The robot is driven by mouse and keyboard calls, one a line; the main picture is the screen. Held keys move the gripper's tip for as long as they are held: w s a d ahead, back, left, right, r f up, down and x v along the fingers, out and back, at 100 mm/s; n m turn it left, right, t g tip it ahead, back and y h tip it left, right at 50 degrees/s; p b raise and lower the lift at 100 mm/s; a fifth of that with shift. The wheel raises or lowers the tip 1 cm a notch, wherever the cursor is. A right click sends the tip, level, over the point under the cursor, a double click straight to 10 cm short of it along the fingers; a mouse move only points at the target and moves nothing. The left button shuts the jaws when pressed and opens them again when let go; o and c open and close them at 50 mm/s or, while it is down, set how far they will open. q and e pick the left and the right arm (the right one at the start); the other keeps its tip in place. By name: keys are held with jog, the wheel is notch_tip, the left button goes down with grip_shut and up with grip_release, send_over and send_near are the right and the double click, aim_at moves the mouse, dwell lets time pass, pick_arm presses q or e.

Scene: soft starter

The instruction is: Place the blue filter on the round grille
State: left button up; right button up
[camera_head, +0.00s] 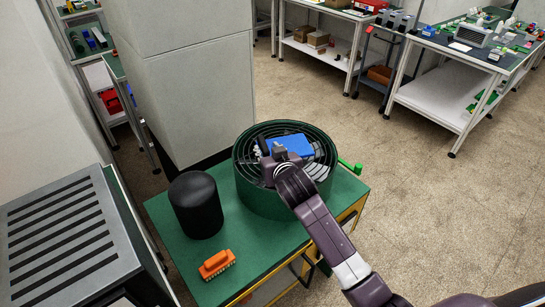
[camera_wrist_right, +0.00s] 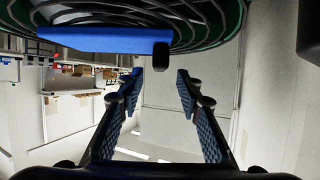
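The blue filter (camera_head: 296,147) lies on the round grille (camera_head: 312,133), at the top of a dark green cylindrical housing. In the right wrist view the filter (camera_wrist_right: 100,40) shows as a blue bar against the curved grille rings (camera_wrist_right: 215,25), with a small black block at its end. My right gripper (camera_head: 264,146) is over the grille, beside the filter's left end. In the right wrist view its fingers (camera_wrist_right: 160,80) are apart with nothing between them, and the filter is outside them. My arm hides part of the grille and filter. My left gripper is not in view.
The housing stands on a green-topped table (camera_head: 185,245). A black cylinder (camera_head: 196,204) and an orange connector (camera_head: 216,263) are at its left. A tall grey cabinet (camera_head: 200,95) stands behind. Workbenches (camera_head: 440,95) are at the back right, with open floor between.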

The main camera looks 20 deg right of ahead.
jog(key=v, duration=0.6)
jog(key=shift+b, duration=0.35)
jog(key=shift+w, duration=0.1)
